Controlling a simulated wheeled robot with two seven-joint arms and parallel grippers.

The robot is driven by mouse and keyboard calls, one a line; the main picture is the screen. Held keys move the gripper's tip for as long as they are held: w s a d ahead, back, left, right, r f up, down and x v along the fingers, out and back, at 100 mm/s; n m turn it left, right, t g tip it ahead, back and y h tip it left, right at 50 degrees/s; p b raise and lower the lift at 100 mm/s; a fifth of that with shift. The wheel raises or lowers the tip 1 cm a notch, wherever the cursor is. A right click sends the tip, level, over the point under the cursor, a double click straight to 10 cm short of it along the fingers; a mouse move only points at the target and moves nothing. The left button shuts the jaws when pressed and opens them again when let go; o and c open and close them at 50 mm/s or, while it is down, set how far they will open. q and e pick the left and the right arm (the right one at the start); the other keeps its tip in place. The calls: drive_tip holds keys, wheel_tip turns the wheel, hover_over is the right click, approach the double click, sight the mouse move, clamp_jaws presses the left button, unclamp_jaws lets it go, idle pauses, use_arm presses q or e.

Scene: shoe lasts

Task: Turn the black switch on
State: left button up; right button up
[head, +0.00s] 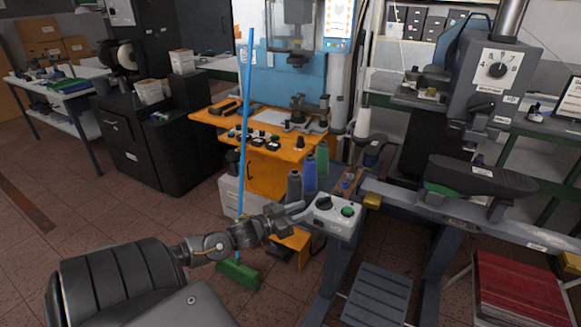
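A black switch (324,203) sits on top of a light grey control box (333,222), to the left of a round green button (347,211). The box is fixed at the near end of a grey workbench. My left gripper (301,212) is just left of the box, pointing right toward the black switch. Its fingers look parted with nothing between them, and a small gap shows between the fingertips and the switch. My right gripper is not in view.
Thread spools (309,174) stand just behind the box. A blue-handled broom (244,120) stands upright behind my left wrist. A grey machine with a dial (497,70) and a black shoe-shaped part (482,176) are to the right. An orange bench (268,150) is behind.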

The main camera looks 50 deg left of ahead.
use_arm(q)
drive_tip(key=shift+s+a, duration=0.2)
drive_tip(key=shift+s, duration=0.85)
drive_tip(key=shift+s+a, duration=0.2)
drive_tip(key=shift+s, duration=0.85)
drive_tip(key=shift+w+r, duration=0.1)
